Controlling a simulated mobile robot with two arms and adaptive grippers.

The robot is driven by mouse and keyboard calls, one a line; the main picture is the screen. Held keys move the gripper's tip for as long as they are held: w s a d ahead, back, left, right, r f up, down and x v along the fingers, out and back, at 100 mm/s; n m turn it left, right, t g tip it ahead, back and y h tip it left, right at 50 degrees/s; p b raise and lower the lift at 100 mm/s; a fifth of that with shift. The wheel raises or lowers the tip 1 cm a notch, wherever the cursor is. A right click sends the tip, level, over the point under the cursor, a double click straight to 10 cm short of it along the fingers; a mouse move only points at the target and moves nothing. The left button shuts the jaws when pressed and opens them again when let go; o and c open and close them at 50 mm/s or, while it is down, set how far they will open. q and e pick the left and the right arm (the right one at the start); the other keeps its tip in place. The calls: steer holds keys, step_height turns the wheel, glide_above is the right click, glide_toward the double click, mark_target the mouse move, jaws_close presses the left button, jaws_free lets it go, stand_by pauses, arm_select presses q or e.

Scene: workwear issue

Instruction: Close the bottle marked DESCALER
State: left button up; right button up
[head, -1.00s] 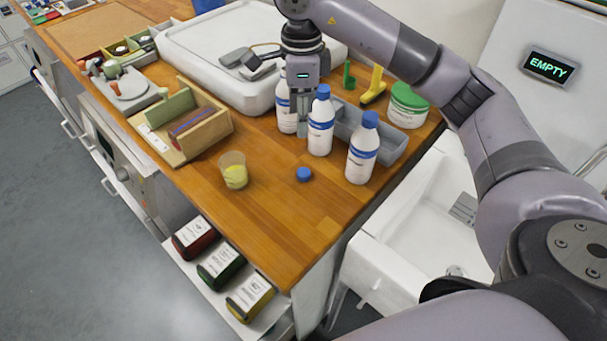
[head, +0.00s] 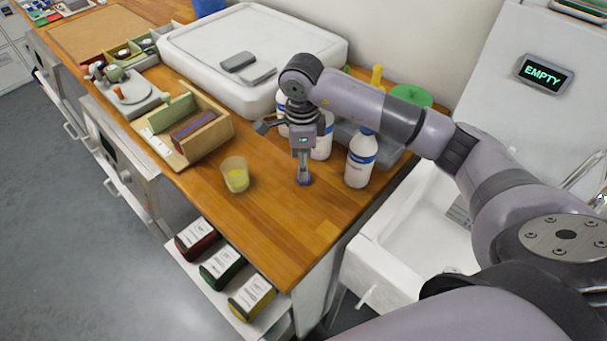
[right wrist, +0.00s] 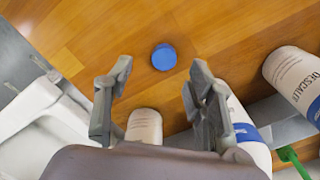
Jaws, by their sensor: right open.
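A loose blue cap (head: 305,183) lies on the wooden counter; it also shows in the right wrist view (right wrist: 164,57). My right gripper (head: 304,174) points down over the cap, its fingers open on either side in the right wrist view (right wrist: 160,70). I cannot tell whether they touch it. A white bottle (right wrist: 296,82) at the right of the right wrist view reads DESCALE, the last letter cut off; its top is out of frame. In the head view this appears to be the leftmost bottle (head: 283,129), mostly hidden by my gripper. My left gripper is not in view.
Two more white bottles, the middle one (head: 323,143) and the right one (head: 360,163), stand close by; the right one has a blue cap. A cup of yellow liquid (head: 236,176) stands left of my gripper. A sink (head: 405,205) lies to the right. The front counter is clear.

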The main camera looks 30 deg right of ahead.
steer(key=shift+f, duration=0.1)
steer(key=shift+d+f+p, duration=0.1)
steer(key=shift+f+p, duration=0.2)
steer(key=shift+p, duration=0.1)
steer(key=f+p, duration=0.1)
steer(key=f, duration=0.2)
steer(key=shift+w+d+f+p, duration=0.2)
steer(key=shift+f+p, duration=0.1)
steer(key=shift+p, duration=0.05)
steer(key=shift+f, duration=0.45)
steer(key=shift+c, duration=0.5)
steer(key=c, duration=0.7)
